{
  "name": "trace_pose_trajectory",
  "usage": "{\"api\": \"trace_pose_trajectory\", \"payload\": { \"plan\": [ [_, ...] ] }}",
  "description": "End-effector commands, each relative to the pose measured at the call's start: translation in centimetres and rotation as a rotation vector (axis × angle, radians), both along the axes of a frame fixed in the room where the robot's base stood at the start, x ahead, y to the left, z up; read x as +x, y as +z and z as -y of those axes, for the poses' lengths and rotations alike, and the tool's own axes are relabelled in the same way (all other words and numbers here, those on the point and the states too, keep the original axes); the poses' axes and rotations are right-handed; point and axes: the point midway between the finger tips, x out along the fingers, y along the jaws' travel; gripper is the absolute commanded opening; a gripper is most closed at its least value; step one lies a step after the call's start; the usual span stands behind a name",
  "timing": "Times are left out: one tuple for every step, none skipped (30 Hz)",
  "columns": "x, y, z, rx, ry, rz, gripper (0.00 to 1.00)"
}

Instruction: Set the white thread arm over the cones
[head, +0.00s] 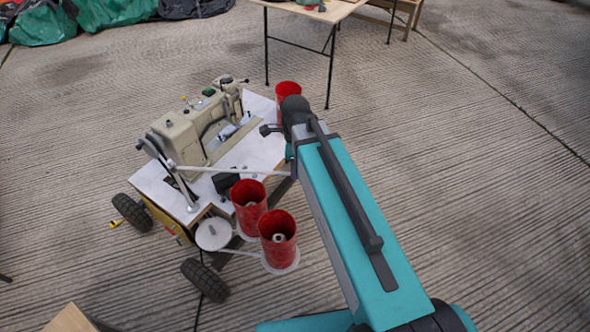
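A thin white bar (232,170), which looks like the thread arm, runs level from a pivot at the sewing machine's near left end to the right. It passes behind the two near red cones (249,207), (278,240) in the picture, not over them. Its right end meets the edge of my teal arm, so I cannot tell if they touch. The cones look like open-topped red cylinders on pale round plates. My gripper (270,129) shows only as a small dark part beside the wrist, at the table's right edge. Its fingers are mostly hidden, and I see nothing held.
The beige sewing machine (195,132) stands on a white-topped wheeled cart (265,148). Another red cylinder (287,90) stands behind my wrist. A pale disc (213,233) sits left of the near cones. A folding table (318,12) is at the back; ribbed floor is clear at right.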

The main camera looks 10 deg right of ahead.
Motion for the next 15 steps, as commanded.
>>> {"api": "trace_pose_trajectory", "payload": {
  "plan": [
    [0.0, 0.6, 0.0, 0.001, 0.0, 0.002, 0.29],
    [-0.1, 0.9, 0.0, 0.001, 0.0, 0.001, 0.29],
    [-0.1, 1.3, -0.1, 0.001, 0.001, 0.001, 0.29],
    [-0.1, 1.6, -0.1, 0.0, 0.001, 0.002, 0.29],
    [-0.1, 2.0, -0.1, 0.0, 0.001, 0.002, 0.29],
    [-0.1, 2.4, -0.1, 0.001, 0.001, 0.001, 0.29],
    [-0.2, 2.7, -0.1, 0.001, 0.001, 0.001, 0.29],
    [-0.2, 3.0, -0.1, 0.001, 0.001, 0.001, 0.29],
    [-0.2, 3.4, -0.1, 0.001, 0.001, 0.001, 0.29],
    [-0.2, 3.8, -0.1, 0.001, 0.001, 0.001, 0.29],
    [-0.3, 4.1, -0.2, 0.001, 0.001, 0.001, 0.29],
    [-0.3, 4.5, -0.2, 0.001, 0.001, 0.001, 0.29],
    [-0.3, 4.8, -0.2, 0.001, 0.001, 0.001, 0.29],
    [-0.3, 5.1, -0.2, 0.001, 0.002, 0.001, 0.29],
    [-0.4, 5.6, -0.2, 0.001, 0.002, 0.0, 0.29]
  ]
}}
